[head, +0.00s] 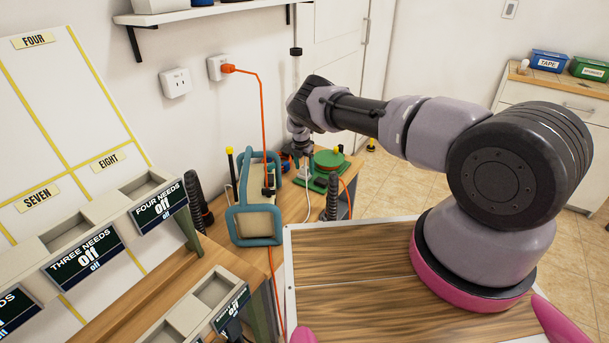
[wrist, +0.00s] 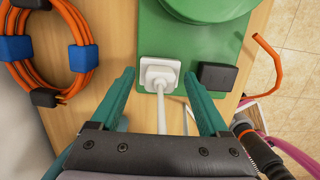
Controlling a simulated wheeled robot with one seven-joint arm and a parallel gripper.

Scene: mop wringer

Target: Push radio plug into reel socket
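The green reel (head: 330,161) stands on the wooden bench in the head view, and its flat green base (wrist: 160,30) fills the top of the wrist view. A white plug (wrist: 160,76) sits at the white socket (wrist: 148,66) on the base's near edge. I cannot tell how deeply it is seated. Its white cord (wrist: 161,108) runs back between my fingers. My gripper (wrist: 159,79) is open, with one teal finger on each side of the plug and visible gaps to it. In the head view my wrist hides part of the reel area.
A black box (wrist: 216,76) sits on the reel base right of the socket. A coiled orange cord (wrist: 85,50) with blue ties lies to the left. An orange cord (head: 265,120) hangs from a wall outlet (head: 216,67). A teal-framed object (head: 254,222) stands on the bench.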

